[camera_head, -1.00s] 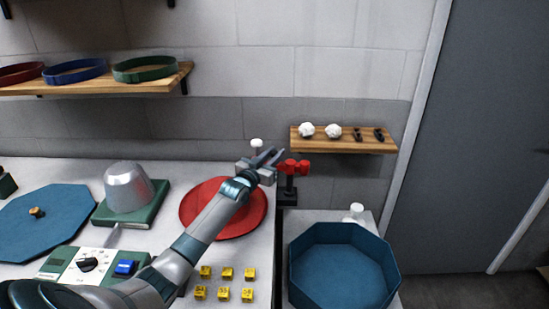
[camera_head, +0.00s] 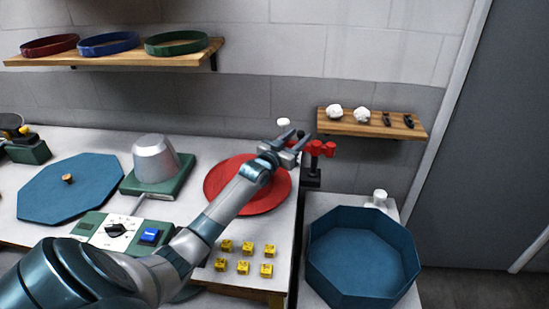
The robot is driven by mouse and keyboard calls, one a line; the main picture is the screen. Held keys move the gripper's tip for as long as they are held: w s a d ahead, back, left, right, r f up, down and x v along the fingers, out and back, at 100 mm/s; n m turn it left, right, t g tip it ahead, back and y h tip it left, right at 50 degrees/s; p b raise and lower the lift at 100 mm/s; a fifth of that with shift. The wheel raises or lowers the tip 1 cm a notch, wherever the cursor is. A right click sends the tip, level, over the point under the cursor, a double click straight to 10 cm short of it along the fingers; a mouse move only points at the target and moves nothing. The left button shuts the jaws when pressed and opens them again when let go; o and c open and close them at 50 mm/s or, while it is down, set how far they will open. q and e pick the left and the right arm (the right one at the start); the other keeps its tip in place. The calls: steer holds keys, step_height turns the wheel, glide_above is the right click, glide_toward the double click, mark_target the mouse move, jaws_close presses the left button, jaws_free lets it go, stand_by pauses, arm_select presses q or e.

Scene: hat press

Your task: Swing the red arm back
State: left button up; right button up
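A small red arm-like part (camera_head: 320,149) sits on top of a dark post (camera_head: 312,174) at the back right edge of the worktable. My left gripper (camera_head: 292,139) is just left of the red part, at about its height in the picture. Its two fingers look apart, with nothing seen between them. I cannot tell whether a finger touches the red part. A flat red disc (camera_head: 272,198) lies on the table, partly behind my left forearm. My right gripper is not in view.
A blue octagonal bin (camera_head: 362,262) stands right of the table. A wooden shelf (camera_head: 350,127) is on the wall behind. A silver dome (camera_head: 155,158), a control panel (camera_head: 103,230), a blue octagonal board (camera_head: 40,195) and several yellow blocks (camera_head: 243,247) are on the worktable (camera_head: 300,215).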

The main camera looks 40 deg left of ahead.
arm_select(q)
steer(key=s+d+b, duration=0.1)
steer(key=s+b, duration=0.2)
steer(key=s, duration=1.2)
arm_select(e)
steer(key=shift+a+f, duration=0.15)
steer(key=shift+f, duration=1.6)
arm_select(q)
steer(key=shift+c, duration=0.4)
